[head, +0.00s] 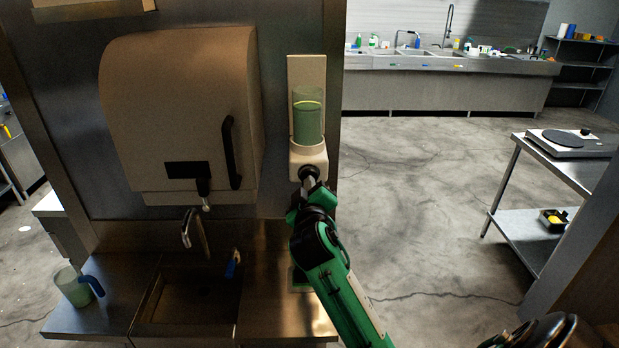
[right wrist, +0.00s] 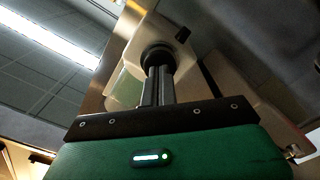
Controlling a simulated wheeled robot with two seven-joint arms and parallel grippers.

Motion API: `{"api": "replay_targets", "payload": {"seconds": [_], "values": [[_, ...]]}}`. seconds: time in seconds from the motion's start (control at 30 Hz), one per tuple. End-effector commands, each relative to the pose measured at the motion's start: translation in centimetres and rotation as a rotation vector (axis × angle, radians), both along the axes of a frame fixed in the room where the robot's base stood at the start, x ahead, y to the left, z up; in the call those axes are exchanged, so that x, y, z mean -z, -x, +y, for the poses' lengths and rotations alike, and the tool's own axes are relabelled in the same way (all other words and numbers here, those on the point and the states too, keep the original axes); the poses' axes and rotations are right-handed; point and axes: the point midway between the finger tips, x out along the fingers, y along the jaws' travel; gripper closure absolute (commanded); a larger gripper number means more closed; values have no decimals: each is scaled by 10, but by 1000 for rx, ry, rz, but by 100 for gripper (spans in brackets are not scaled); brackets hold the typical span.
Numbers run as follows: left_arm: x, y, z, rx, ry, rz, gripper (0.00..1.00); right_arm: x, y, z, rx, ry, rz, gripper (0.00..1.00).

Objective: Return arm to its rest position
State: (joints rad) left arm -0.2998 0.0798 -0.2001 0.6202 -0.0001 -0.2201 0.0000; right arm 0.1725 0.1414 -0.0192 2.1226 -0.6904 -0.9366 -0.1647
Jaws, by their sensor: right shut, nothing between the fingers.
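My right arm, green and black, reaches up from the bottom of the head view. Its gripper (head: 309,181) is shut and empty, right below the wall soap dispenser (head: 307,120). The dispenser has a pale back plate and a clear container of green liquid. In the right wrist view the shut fingers (right wrist: 158,82) point up at the dark round part under the dispenser (right wrist: 132,62). They look very close to it; I cannot tell whether they touch. My left gripper is not in view.
A paper towel dispenser (head: 185,110) hangs to the left. Below are a steel sink (head: 190,305) with a faucet (head: 192,230) and a green jug (head: 72,287) on the counter's left. A steel table (head: 530,215) with a griddle (head: 560,140) stands right. Open floor (head: 420,200) lies between.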

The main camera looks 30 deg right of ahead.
Motion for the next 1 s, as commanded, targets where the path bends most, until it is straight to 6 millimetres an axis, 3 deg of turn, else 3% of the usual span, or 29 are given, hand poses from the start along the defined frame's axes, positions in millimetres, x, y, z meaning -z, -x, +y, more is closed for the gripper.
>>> {"api": "replay_targets", "payload": {"seconds": [0.57,0.67,0.77,1.0], "values": [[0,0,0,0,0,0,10,7,4,2,-4,-15,15,100],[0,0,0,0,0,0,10,30,15,7,-15,-63,61,100],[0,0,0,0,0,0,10,71,38,18,-34,-155,153,100],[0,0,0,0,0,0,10,183,136,63,-77,-452,478,100]]}}
